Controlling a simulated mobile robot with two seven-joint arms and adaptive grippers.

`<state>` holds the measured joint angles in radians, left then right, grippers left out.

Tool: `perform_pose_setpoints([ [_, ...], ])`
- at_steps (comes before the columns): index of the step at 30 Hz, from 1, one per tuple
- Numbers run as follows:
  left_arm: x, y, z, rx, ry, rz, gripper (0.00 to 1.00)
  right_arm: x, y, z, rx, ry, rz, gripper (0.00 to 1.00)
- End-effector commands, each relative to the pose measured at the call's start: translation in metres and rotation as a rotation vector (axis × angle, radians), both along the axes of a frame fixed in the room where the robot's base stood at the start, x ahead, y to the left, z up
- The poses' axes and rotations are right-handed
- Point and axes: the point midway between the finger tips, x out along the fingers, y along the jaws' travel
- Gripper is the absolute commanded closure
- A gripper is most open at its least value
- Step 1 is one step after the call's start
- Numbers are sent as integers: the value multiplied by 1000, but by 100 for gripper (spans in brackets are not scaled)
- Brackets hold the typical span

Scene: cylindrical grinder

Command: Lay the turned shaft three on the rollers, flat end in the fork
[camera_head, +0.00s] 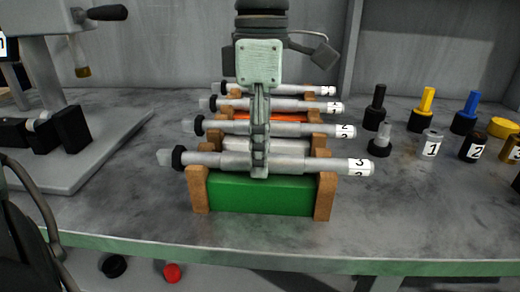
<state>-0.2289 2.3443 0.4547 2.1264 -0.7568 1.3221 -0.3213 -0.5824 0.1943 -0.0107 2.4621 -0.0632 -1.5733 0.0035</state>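The turned shaft three (300,163) is the nearest of several shafts on a rack with brown wooden posts (324,196). It lies level, left to right, with a label "3" on its right end and a dark collar and narrow tip at its left. My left gripper (260,160) points down from above at its middle, one finger crossing in front of the shaft. The other finger is hidden, so I cannot tell whether they are closed on it. The shaft sits at the post tops; any small gap is unclear. My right gripper is not in view. I cannot make out the rollers or fork.
Other labelled shafts (290,129) lie close behind. A green block (262,195) forms the rack's front. A grey machine (40,70) on a base plate stands left. Capped tools and numbered jars (431,143) stand right. The bench front (420,235) is clear.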

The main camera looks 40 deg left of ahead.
Motion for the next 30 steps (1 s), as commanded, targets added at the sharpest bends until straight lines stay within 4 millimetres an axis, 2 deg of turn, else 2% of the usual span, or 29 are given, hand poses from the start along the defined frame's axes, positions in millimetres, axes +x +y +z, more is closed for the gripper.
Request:
perform_pose_setpoints([
  [1, 0, 0, 0, 1, 1, 0, 60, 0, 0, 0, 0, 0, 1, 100],
  [3, 0, 0, 0, 0, 1, 0, 51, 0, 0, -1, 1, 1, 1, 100],
  [10, -2, 1, -3, 2, 8, -1, 51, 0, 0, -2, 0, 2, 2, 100],
  [14, -1, 1, 1, 2, 6, 0, 51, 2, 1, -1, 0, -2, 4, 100],
  [17, 1, 1, 14, 1, 2, 2, 51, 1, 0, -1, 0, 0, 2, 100],
  [30, 9, 6, 101, 1, 0, 1, 51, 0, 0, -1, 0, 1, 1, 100],
])
